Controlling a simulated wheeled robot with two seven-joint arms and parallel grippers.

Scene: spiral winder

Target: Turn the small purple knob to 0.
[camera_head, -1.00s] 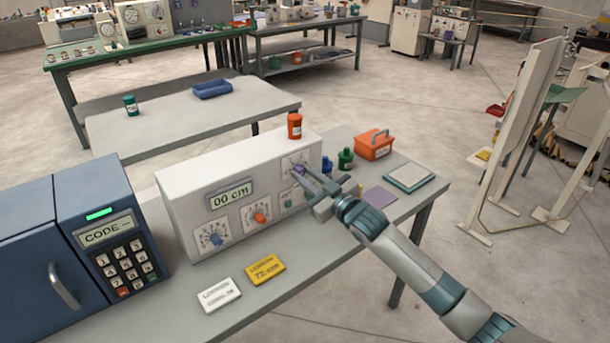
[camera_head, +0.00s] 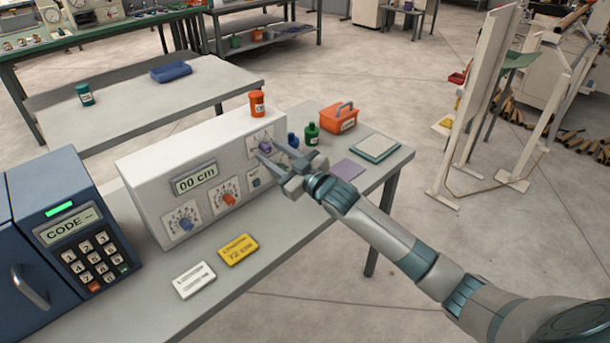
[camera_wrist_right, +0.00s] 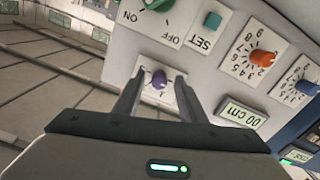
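The small purple knob (camera_head: 264,146) is on the front of the white box (camera_head: 150,172), near its right end. It also shows in the right wrist view (camera_wrist_right: 159,79), between the two fingertips. My right gripper (camera_head: 270,154) is in front of this knob. In the right wrist view, the gripper (camera_wrist_right: 159,76) is open, with one finger on each side of the knob and small gaps beside it. The knob's scale is too small and partly covered to read. The display (camera_head: 195,179) reads 00 cm. My left gripper is not in view.
A blue knob (camera_head: 185,224) and an orange knob (camera_head: 228,199) are further left on the box. A teal SET button (camera_wrist_right: 212,20) and a green ON/OFF switch (camera_wrist_right: 158,4) are near the purple knob. A green bottle (camera_head: 312,134) and an orange toolbox (camera_head: 339,118) stand to the right.

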